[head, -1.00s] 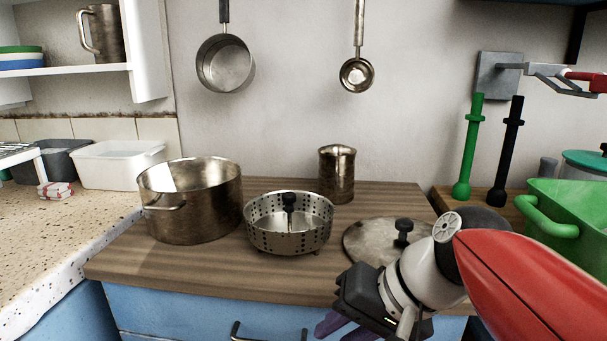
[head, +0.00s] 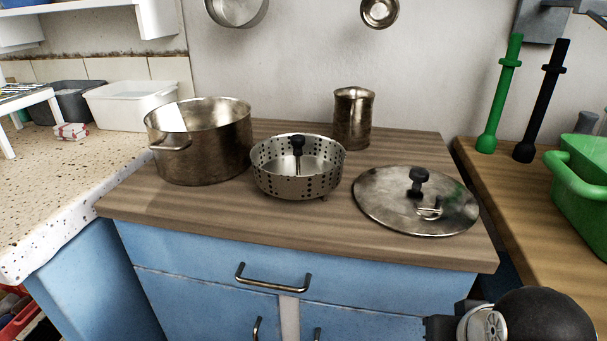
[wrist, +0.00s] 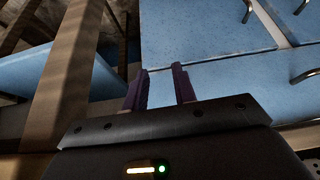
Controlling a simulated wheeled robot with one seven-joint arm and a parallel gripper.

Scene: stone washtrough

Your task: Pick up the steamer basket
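The steamer basket (head: 290,182) is a perforated metal bowl with a black knob on a central post. It stands upright on the wooden counter, between a large pot and a lid, in the head view. My gripper (wrist: 160,88) shows in the wrist view with two purple fingers apart and nothing between them. It faces the blue cabinet front, and the basket is not in that view. In the head view only part of my arm shows at the lower right, below the counter edge; the fingers are out of that frame.
A large metal pot (head: 200,150) stands left of the basket. A metal mug (head: 353,118) stands behind it. A flat lid (head: 385,205) with a black knob lies to its right. The wooden counter (head: 230,221) is clear in front. A green basin (head: 583,200) stands at far right.

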